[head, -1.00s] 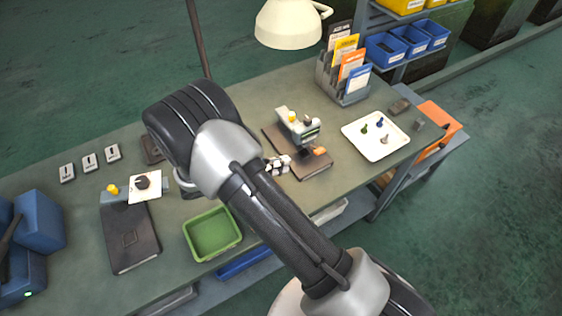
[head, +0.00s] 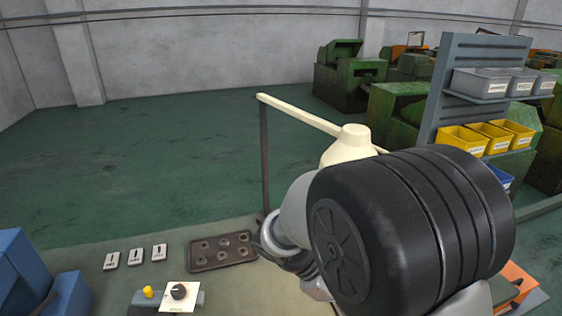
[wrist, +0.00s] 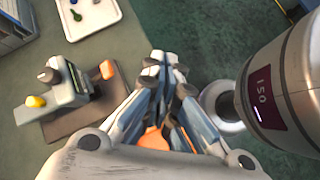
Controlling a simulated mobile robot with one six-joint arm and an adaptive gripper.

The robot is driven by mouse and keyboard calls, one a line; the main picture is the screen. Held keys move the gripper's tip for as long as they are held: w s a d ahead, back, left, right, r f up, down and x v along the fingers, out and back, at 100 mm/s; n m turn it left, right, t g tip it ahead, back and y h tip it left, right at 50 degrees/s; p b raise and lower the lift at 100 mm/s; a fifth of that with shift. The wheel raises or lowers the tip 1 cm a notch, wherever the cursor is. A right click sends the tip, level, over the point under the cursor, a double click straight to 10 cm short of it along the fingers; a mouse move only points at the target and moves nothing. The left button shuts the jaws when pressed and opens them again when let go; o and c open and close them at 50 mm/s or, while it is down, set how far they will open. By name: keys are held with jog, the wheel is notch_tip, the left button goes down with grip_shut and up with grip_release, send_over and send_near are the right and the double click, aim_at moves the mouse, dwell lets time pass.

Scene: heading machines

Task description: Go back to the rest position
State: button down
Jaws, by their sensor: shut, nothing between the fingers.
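My gripper (wrist: 170,64) shows in the wrist view with its fingers close together and nothing held. It is above the bench edge, to the right of the small grey device with a yellow knob (wrist: 36,101) and an orange part on a brown base. In the head view my arm's large black and grey joint fills the lower right, and the gripper itself cannot be made out there.
The bench carries a brown tray with round holes (head: 222,250), three small white labelled plates (head: 135,256) and a white card with a black knob (head: 179,295). A cream lamp (head: 345,146) stands close behind my arm. A white tray (wrist: 84,18) shows in the wrist view.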

jog(key=s+a+r+m+t+y+b, duration=0.2)
jog(key=s+r+m+t+y, duration=0.3)
jog(key=s+m, duration=0.8)
notch_tip(320, 180, up, 4)
jog(key=s+y, duration=0.2)
jog(key=y, duration=0.1)
jog(key=shift+s+a+r+m+t+y, duration=0.2)
jog(key=shift+s+m+t+y, duration=0.1)
jog(key=shift+s+t+y, duration=0.1)
